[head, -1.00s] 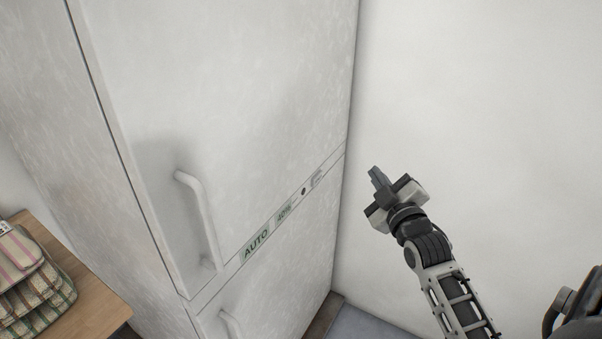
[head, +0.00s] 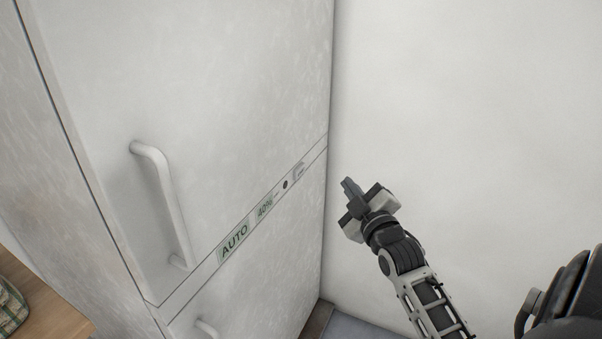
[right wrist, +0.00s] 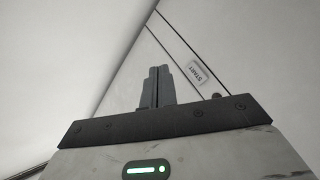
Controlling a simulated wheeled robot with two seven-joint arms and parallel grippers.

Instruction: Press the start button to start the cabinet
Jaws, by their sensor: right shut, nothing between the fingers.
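The white cabinet (head: 240,90) fills the left and middle of the head view. A narrow panel strip crosses its front, with an AUTO display (head: 234,241), a 40% display (head: 265,207), a small dark round knob (head: 285,184) and a pale start button (head: 299,171) near the right end. In the right wrist view the start button (right wrist: 197,73) reads START and lies to the right of and beyond the fingertips. My right gripper (head: 347,184) is shut and empty, right of the panel in the head view and apart from the button. My left gripper is not in view.
A white wall (head: 470,100) stands right of the cabinet. A long white handle (head: 165,205) sticks out of the upper door, and another handle (head: 206,329) is below the strip. A wooden surface (head: 40,300) with a striped cloth item (head: 10,308) is at lower left.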

